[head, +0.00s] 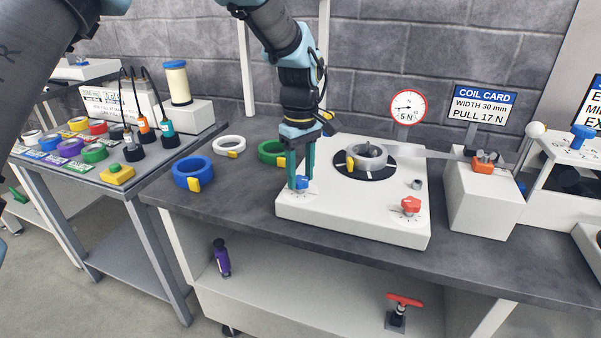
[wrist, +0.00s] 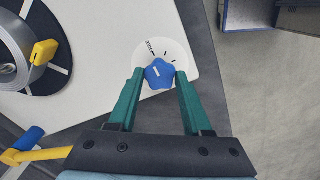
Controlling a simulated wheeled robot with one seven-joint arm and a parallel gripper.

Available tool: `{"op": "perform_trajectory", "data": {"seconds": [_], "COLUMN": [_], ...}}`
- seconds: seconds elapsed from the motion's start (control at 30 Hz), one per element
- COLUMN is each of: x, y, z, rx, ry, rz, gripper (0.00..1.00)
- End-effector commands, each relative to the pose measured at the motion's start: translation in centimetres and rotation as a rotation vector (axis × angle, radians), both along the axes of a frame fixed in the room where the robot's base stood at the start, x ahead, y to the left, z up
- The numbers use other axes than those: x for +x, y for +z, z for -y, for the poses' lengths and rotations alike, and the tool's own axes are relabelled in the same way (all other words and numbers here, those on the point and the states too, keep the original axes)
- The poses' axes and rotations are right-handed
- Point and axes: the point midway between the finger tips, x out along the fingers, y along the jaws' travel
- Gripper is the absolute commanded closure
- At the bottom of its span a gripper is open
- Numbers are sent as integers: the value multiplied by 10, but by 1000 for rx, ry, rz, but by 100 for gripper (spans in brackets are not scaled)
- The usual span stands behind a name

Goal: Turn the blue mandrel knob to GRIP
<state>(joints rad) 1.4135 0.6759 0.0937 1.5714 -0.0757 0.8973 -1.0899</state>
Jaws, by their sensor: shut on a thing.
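The blue mandrel knob (wrist: 159,73) sits on a white dial with black marks and small lettering, at the front left corner of the white base plate (head: 350,214). A white line shows on the knob; I cannot read which mark it points to. My gripper (wrist: 160,78) is shut on the knob, one green finger on each side. In the head view my gripper (head: 300,184) points down at the knob (head: 302,182), which the fingers partly hide. A steel strip coil (head: 372,160) with a yellow clip sits on the black round mandrel plate.
A red knob (head: 410,205) is on the plate's front right. Blue (head: 181,172), white (head: 229,139) and green (head: 268,150) rings lie left of and behind the plate. A gauge (head: 408,106) and a coil card (head: 479,104) stand behind. Free bench lies at the front left.

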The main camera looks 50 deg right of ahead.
Motion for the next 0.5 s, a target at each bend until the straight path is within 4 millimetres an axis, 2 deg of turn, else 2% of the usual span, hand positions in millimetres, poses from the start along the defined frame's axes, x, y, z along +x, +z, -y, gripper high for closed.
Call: {"op": "perform_trajectory", "data": {"seconds": [0.27,0.5], "x": [0,1], "y": [0,1], "z": [0,0], "rx": [1,2], "ry": [-52,-207], "rz": [-1,0], "gripper": [100,100]}}
